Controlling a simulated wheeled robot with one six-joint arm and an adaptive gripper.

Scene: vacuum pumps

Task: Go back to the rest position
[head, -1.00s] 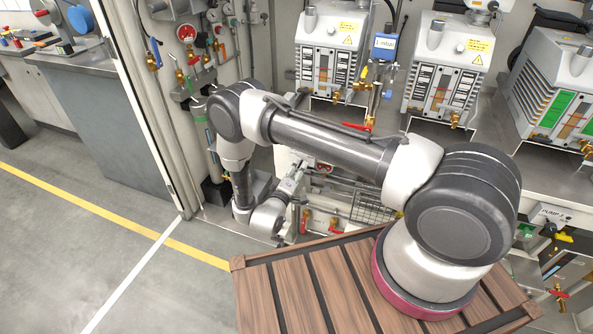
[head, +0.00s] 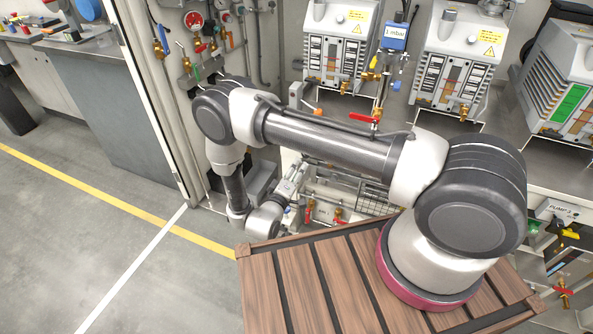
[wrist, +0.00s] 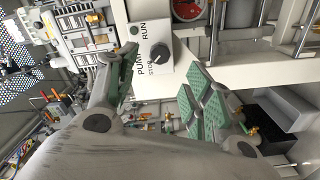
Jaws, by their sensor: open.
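My gripper (wrist: 165,95) is open in the wrist view, its two green-padded fingers apart with nothing between them. A grey switch box with a black knob (wrist: 160,53), marked PUMP, RUN and STOP, shows beyond the fingers, apart from them as far as I can tell. In the head view my arm reaches left from its base and folds down at the elbow. My gripper (head: 291,184) is low in front of the pump cabinet there, partly hidden under the arm, and its fingertips are hard to make out.
White vacuum pumps (head: 338,45) stand on the cabinet shelf behind my arm. A red-handled valve (head: 364,118) is close behind the forearm. Gauges and piping (head: 195,22) line the left panel. A wire basket (head: 370,203) is below the forearm. The floor (head: 90,230) at left is clear.

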